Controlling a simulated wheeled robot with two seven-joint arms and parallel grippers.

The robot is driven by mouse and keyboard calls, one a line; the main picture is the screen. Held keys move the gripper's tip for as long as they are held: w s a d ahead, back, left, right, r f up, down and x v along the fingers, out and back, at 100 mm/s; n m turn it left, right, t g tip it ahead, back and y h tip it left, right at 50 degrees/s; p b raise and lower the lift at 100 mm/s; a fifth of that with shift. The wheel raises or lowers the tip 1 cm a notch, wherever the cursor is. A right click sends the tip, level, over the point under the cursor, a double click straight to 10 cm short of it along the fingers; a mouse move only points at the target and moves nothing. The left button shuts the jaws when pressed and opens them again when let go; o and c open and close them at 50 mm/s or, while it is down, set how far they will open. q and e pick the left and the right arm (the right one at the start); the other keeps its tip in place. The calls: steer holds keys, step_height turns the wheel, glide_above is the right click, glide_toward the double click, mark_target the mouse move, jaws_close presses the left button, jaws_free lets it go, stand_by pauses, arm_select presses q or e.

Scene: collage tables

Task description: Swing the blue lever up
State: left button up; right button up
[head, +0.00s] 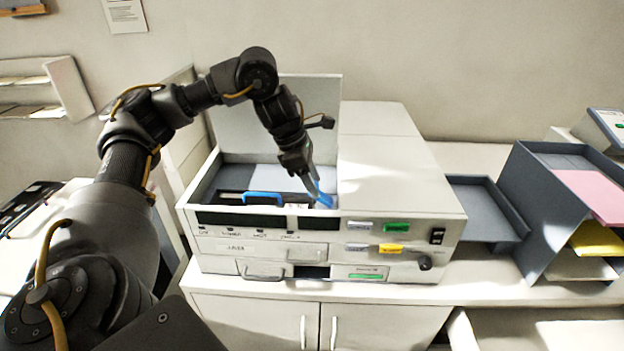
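A blue lever (322,195) shows at the right end of the open bay of a white office machine (400,178). My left gripper (316,184) reaches down into the bay from above, with its fingertips right at this blue piece. The fingers overlap it, so I cannot tell whether they are closed on it or only beside it. A separate blue handle (262,197) sits further left in the same bay, clear of the gripper. My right gripper is out of view.
The machine's lid (285,105) stands upright behind the bay. The front has green and yellow labels, small switches and a drawer handle (264,272). A grey tray (482,212) and a dark paper sorter (530,200) stand to the right. The white cabinet (375,322) is below.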

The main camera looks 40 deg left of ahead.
mark_target(340, 191)
arm_select(q)
steer(key=c, duration=0.6)
steer(key=shift+w+d+r, duration=0.1)
steer(key=shift+w+d+r+g+y, duration=0.25)
steer(key=shift+d+g+y, duration=0.15)
steer(key=shift+y, duration=0.2)
steer(key=y, duration=0.1)
steer(key=w+d+g+y, duration=0.1)
steer(key=shift+w+d+r+g+y, duration=0.1)
steer(key=shift+d+r+g+y, duration=0.1)
steer(key=shift+r+g+y, duration=0.1)
steer(key=shift+w+d+g+y, duration=0.65)
steer(key=shift+d+g+y, duration=0.25)
steer(key=shift+g+y, duration=0.15)
steer(key=shift+w+d+f+g+y, duration=0.2)
steer(key=shift+w+d+g+y, duration=0.3)
steer(key=shift+y, duration=0.45)
steer(key=shift+s+d+f, duration=0.1)
steer(key=shift+s, duration=0.05)
